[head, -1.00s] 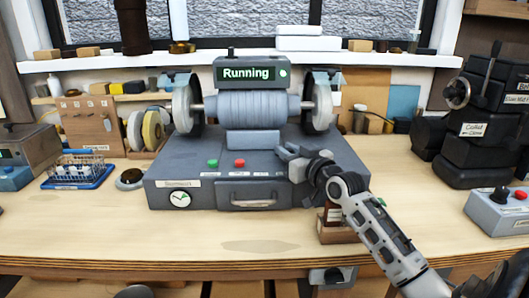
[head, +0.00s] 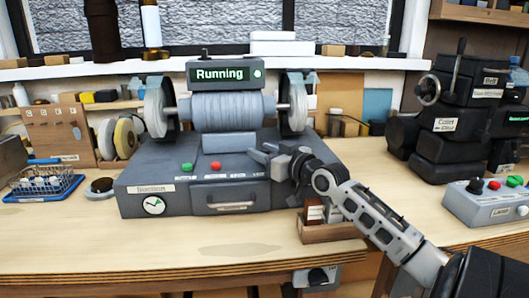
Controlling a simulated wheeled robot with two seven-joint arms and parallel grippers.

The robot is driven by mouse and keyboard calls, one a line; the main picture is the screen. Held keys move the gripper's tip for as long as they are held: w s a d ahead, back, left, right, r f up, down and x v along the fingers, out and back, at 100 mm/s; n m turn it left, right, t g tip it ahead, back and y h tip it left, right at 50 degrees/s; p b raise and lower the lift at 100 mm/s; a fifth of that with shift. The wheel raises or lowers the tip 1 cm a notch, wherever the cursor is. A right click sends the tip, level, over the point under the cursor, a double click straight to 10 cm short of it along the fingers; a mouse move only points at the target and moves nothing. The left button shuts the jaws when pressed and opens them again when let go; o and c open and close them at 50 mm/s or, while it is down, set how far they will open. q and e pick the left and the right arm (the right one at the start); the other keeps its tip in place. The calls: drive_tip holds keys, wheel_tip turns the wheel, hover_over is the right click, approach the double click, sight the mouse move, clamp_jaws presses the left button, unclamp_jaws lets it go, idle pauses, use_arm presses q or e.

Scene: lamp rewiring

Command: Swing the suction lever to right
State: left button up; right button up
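A grey grinding machine with a lit "Running" display (head: 221,73) stands on the bench. A "Suction" label (head: 152,190) and a round dial (head: 154,206) are on its front left. No lever there is marked as the suction lever. A small grey box with a dark knob or lever (head: 317,277) hangs below the bench's front edge; its marking is too small to read. My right gripper (head: 261,152) looks open and empty, above the machine's front right, right of the green and red buttons. My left gripper is out of view.
A blue wire basket (head: 42,187) is at left. A dark machine with a lever (head: 459,62) and a grey control box (head: 485,208) are at right. The front left bench is clear.

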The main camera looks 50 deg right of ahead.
sight(264, 150)
drive_tip(key=shift+r, duration=0.1)
drive_tip(key=shift+r, duration=0.35)
wheel_tip(264, 150, up, 3)
drive_tip(key=shift+s+a+f+p, duration=0.1)
drive_tip(key=shift+a+p, duration=0.05)
drive_tip(key=shift+p, duration=0.15)
drive_tip(key=s+a+r, duration=0.9)
drive_tip(key=s, duration=0.1)
drive_tip(key=shift+a, duration=0.2)
